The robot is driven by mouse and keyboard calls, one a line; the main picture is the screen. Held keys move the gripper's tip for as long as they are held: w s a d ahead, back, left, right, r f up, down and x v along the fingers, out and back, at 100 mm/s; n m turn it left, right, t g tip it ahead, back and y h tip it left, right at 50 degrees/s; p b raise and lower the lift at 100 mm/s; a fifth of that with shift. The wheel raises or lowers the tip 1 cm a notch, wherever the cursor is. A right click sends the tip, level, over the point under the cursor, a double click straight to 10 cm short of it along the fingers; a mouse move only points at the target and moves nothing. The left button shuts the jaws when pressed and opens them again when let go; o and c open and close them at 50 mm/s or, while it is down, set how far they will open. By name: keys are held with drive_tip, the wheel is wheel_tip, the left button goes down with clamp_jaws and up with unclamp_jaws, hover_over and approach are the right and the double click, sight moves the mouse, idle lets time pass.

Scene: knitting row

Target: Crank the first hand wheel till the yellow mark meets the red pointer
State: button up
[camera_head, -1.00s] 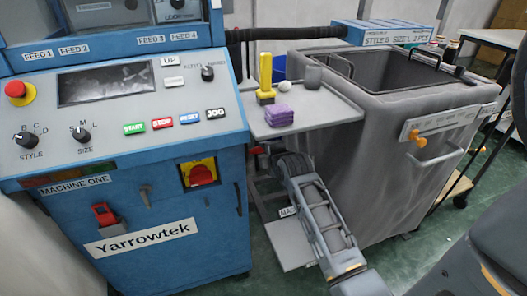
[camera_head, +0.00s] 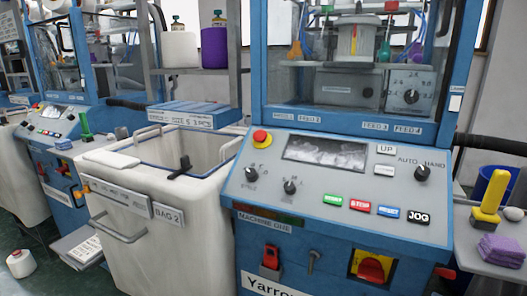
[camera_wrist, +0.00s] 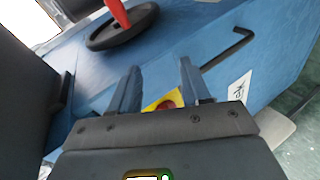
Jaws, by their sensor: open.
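A round black wheel (camera_wrist: 122,26) with a red rod or grip (camera_wrist: 118,10) rising from it shows at the top of the wrist view, beside a blue panel. It looks like a hand wheel. My gripper (camera_wrist: 158,78) is open, with nothing between its fingers, and the wheel lies beyond its fingertips, apart from them. In the head view, the blue machine labelled Machine One (camera_head: 330,215) stands right of centre. A small yellow and red stripe (camera_head: 354,40) shows on a metal cylinder behind its window; I cannot tell whether this is the mark or pointer.
A yellow-backed red switch (camera_wrist: 168,104) and a black bent handle (camera_wrist: 228,50) show on the blue panel. In the head view, a white bin (camera_head: 150,215) stands left of the machine. A shelf with a yellow tool (camera_head: 487,200) and purple cloths (camera_head: 502,248) is at right.

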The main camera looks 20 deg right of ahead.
drive_tip(key=s+a+r+m+t+y, duration=0.1)
drive_tip(key=s+a, duration=0.2)
drive_tip(key=a, duration=0.3)
drive_tip(key=s+a+r+m+t+y+p, duration=0.1)
drive_tip(key=s+a, duration=0.2)
drive_tip(key=a, duration=0.4)
drive_tip(key=s+a+r+m+t+y, duration=0.1)
drive_tip(key=s+a, duration=0.1)
drive_tip(key=a, duration=0.4)
drive_tip(key=s+a+r+m+t+y+p, duration=0.1)
drive_tip(key=s+a+r+m+y, duration=0.3)
drive_tip(key=s+a+r, duration=0.8)
drive_tip(key=shift+s+r+t+y+p, duration=0.45)
drive_tip(key=shift+s+y, duration=0.25)
drive_tip(key=shift+y, duration=0.1)
drive_tip(key=shift+c, duration=0.3)
